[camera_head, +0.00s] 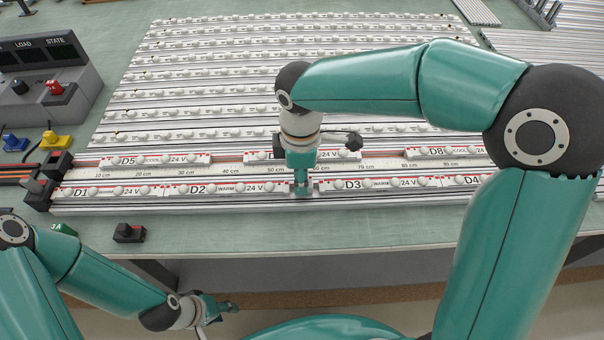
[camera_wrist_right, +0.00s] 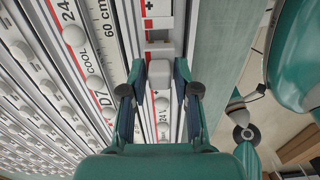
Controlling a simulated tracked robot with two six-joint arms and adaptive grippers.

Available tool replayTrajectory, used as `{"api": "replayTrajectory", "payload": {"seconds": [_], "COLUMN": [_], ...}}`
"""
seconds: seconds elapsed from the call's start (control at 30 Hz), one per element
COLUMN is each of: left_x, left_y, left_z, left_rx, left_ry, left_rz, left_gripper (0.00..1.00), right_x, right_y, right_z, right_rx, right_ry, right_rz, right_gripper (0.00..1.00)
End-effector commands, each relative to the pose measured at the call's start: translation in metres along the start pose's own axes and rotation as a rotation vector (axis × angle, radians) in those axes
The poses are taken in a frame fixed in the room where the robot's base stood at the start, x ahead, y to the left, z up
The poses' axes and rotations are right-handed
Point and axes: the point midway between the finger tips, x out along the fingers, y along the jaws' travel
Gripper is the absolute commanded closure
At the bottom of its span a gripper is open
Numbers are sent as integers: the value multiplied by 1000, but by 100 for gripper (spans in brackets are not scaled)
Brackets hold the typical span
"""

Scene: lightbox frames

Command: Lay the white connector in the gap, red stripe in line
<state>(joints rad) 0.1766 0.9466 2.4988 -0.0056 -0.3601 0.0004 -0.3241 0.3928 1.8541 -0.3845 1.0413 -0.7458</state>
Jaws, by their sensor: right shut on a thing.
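My right gripper (camera_head: 302,188) points down at the gap between the D2 strip (camera_head: 215,189) and the D3 strip (camera_head: 375,184) in the front row. In the right wrist view, its two fingers (camera_wrist_right: 161,80) are shut on the small white connector (camera_wrist_right: 160,70), low in line with the strips. Red stripe marks show on the neighbouring strip (camera_wrist_right: 149,10). The fingers hide part of the connector, and I cannot tell whether it touches the rail or how exactly its stripe lines up. My left gripper (camera_head: 218,307) is low at the front left, off the table edge; its jaws are too small to read.
A centimetre scale (camera_head: 225,171) runs behind the front row. The D5 strip (camera_head: 150,160) and D8 strip (camera_head: 445,151) lie behind it. A small black block (camera_head: 128,233) stands on the green table (camera_head: 350,228). A control box (camera_head: 45,80) stands at the left.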

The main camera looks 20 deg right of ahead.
Motion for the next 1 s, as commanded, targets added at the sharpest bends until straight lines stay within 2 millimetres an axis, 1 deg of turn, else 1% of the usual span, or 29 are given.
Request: {"api": "replayTrajectory", "payload": {"seconds": [0.17, 0.2, 0.27, 0.3, 0.33, 0.67, 0.8, 0.87, 1.0], "left_x": [4, 3, 3, 3, 3, 1, -9, -6, -7], "left_y": [-1, -1, -1, -1, -1, 0, 3, 2, 2], "left_z": [0, 0, 0, 0, 0, 0, 0, 0, 0], "left_rx": [0, 0, 0, 0, 0, 0, 0, 0, 0], "left_ry": [0, 0, 0, 0, 0, 0, 0, 0, 0], "left_rz": [0, 0, 0, 0, 0, 0, 0, 0, 0], "left_gripper": [60, 60, 60, 60, 60, 60, 60, 60, 60], "right_x": [6, 5, 5, 5, 5, 2, -12, -17, -45], "right_y": [0, 0, 0, 0, 0, 0, 0, 1, 1], "right_z": [0, 0, 0, 0, 0, 0, 0, -1, -1], "right_rx": [0, 0, 0, 0, 0, -1, -1, -1, -1], "right_ry": [0, 0, 0, 0, 0, 0, 0, 1, 3], "right_rz": [0, 0, 0, 0, 0, 0, 0, 3, 4], "right_gripper": [99, 63, 53, 46, 45, 45, 45, 45, 45]}}
